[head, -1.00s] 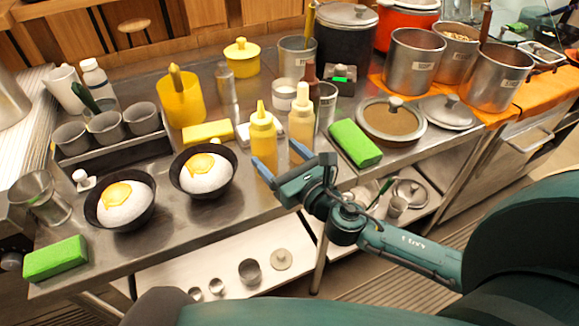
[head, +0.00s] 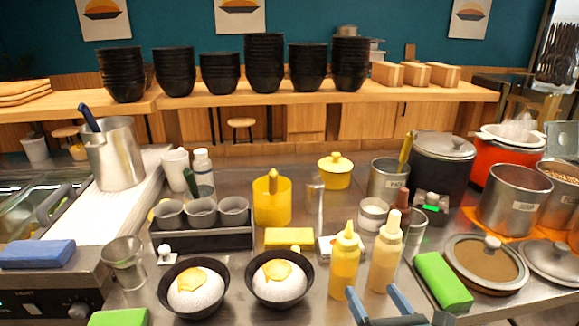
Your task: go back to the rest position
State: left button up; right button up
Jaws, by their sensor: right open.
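My right gripper (head: 377,304) shows at the bottom edge of the head view, right of centre. Its two blue fingers are apart with nothing between them, and it is in front of the yellow squeeze bottle (head: 344,264) and the cream squeeze bottle (head: 385,254). Most of the right arm is below the frame. My left gripper is not in view. Two black bowls, a left one (head: 193,312) and a right one (head: 281,297), stand on the steel counter, each with white rice and a yellow topping.
A green sponge (head: 443,281) lies right of the bottles; another (head: 118,317) is at the lower left. A rack of grey cups (head: 203,240) stands behind the bowls. Pots (head: 443,165) crowd the right. Stacked black bowls (head: 264,62) line the back shelf.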

jog(key=s+d+f+m+g+h, duration=0.3)
jog(key=s+f+m+g, duration=0.1)
jog(key=m, duration=0.7)
jog(key=s+d+f+m+g+h, duration=0.2)
jog(key=s+f+m+g, duration=0.15)
jog(key=m, duration=0.65)
jog(key=s+a+f+m+g+y, duration=0.1)
jog(key=s+a+f+m+g, duration=0.15)
jog(key=s+m, duration=0.35)
jog(key=s+a+f+m+g+y, duration=0.1)
jog(key=s+f+m+g+y, duration=0.1)
jog(key=s+m+g, duration=0.35)
pick_arm(q)
jog(key=p, duration=0.1)
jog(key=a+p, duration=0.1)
jog(key=p, duration=0.1)
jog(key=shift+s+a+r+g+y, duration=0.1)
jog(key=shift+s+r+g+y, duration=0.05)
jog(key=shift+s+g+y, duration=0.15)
pick_arm(e)
jog(key=w+a+f+t+y, duration=0.3)
jog(key=w+a+t, duration=0.2)
jog(key=t, duration=0.3)
jog(key=shift+a+t, duration=0.35)
jog(key=shift+a, duration=0.35)
